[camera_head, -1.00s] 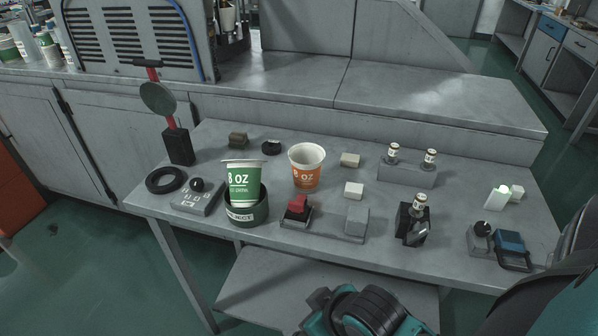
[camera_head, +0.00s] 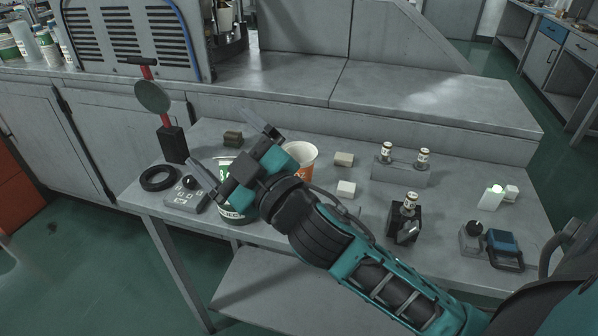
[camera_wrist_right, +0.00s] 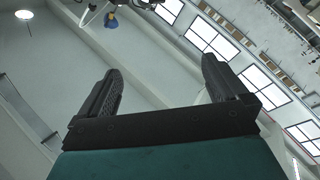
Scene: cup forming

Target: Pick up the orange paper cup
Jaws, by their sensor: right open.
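The orange paper cup (camera_head: 303,157) stands on the grey table, with its rim and upper right side showing and the rest hidden behind my right arm. My right gripper (camera_head: 218,138) is open and empty, to the left of the orange cup, in front of the green cup (camera_head: 226,168). My left gripper is not in view.
The green cup sits in a dark round holder (camera_head: 232,215), mostly hidden. A red-handled stand (camera_head: 165,120) and a black ring (camera_head: 159,178) are at the left. White blocks (camera_head: 344,159) and a grey rack with small bottles (camera_head: 400,173) stand to the right of the orange cup.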

